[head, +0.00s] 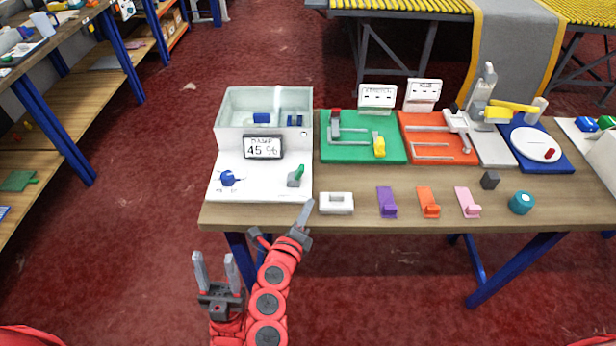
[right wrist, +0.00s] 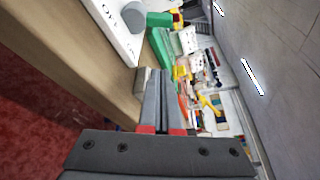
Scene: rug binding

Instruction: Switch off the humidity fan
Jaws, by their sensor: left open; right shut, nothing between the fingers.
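A white humidity unit (head: 225,192) stands at the table's left end, with a clear box (head: 235,103) behind and a display (head: 263,147) reading about 45 96. On its front panel are a blue knob (head: 228,178) at left and a green-handled lever switch (head: 297,176) at right; in the head view I cannot read their labels. In the right wrist view the green handle (right wrist: 158,19) sits on a grey hub beside partly visible lettering. My right gripper (head: 308,206) is shut and empty, just below and right of the lever, apart from it. My left gripper (head: 214,257) is open and empty, off the table's front.
A white block (head: 336,210) lies right of my right gripper, with purple (head: 387,208), orange (head: 428,208) and pink (head: 467,207) holders further right. Green (head: 350,155) and orange (head: 420,125) fixture boards stand behind. Floor is open left of the table.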

